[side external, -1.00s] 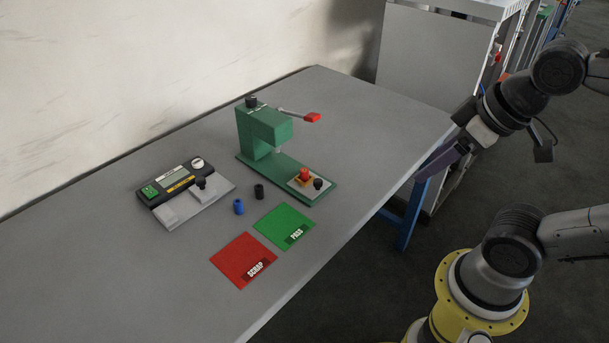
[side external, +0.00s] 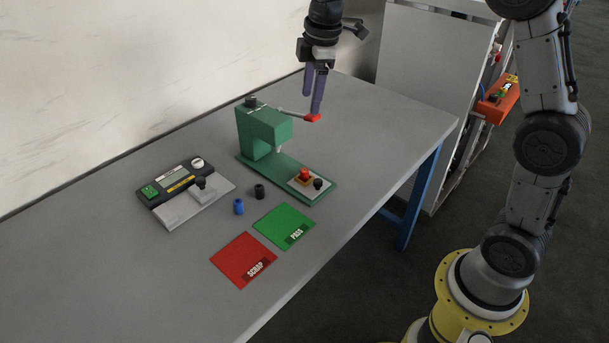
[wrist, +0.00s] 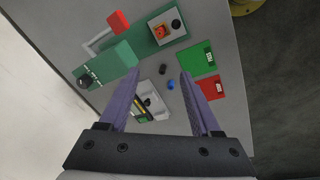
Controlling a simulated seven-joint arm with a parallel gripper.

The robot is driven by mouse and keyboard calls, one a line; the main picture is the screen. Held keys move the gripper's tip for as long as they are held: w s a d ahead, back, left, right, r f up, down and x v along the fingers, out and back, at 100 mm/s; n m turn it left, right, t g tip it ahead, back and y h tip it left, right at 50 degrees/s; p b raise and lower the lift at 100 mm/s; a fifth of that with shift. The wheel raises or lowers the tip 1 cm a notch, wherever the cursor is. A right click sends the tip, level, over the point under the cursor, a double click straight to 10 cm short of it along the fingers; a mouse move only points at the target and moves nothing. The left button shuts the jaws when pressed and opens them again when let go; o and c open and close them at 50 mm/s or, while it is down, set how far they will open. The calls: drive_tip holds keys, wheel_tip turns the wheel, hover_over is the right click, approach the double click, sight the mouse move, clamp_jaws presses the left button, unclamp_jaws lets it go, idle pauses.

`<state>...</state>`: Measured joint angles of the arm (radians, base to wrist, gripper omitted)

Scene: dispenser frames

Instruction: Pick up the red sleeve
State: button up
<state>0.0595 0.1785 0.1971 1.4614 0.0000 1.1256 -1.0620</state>
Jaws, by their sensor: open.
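A small red piece (side external: 304,174) sits on an orange block on the pale plate of the green press (side external: 266,130); it looks like the red sleeve, but its shape is too small to be sure. It also shows in the wrist view (wrist: 160,31). My gripper (side external: 312,104) is open and empty, with its purple fingers pointing down. In the side view it appears just above the press's red lever handle (side external: 313,118); I cannot tell the true gap. In the wrist view, the red piece lies beyond my fingertips (wrist: 159,74), at the top.
A black sleeve (side external: 259,191) and a blue sleeve (side external: 238,206) stand on the grey table (side external: 130,270). A gauge box (side external: 175,180) is at left. The green PASS mat (side external: 284,225) and red SCRAP mat (side external: 243,260) lie in front. A black knob (side external: 318,184) stands beside the red piece.

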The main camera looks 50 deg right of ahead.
drive_tip(key=w+f+g, duration=0.1)
drive_tip(key=w+f, duration=0.2)
drive_tip(key=f, duration=0.3)
drive_tip(key=g, duration=0.1)
hover_over(305, 170)
drive_tip(key=f, duration=1.1)
drive_tip(key=shift+a+f, duration=0.2)
drive_tip(key=shift+f, duration=0.05)
drive_tip(key=shift+w+d+f, duration=0.1)
drive_tip(key=shift+d+f, duration=0.05)
drive_tip(key=shift+f, duration=1.45)
drive_tip(key=shift+d+f, duration=0.1)
drive_tip(key=shift+f, duration=1.5)
clamp_jaws()
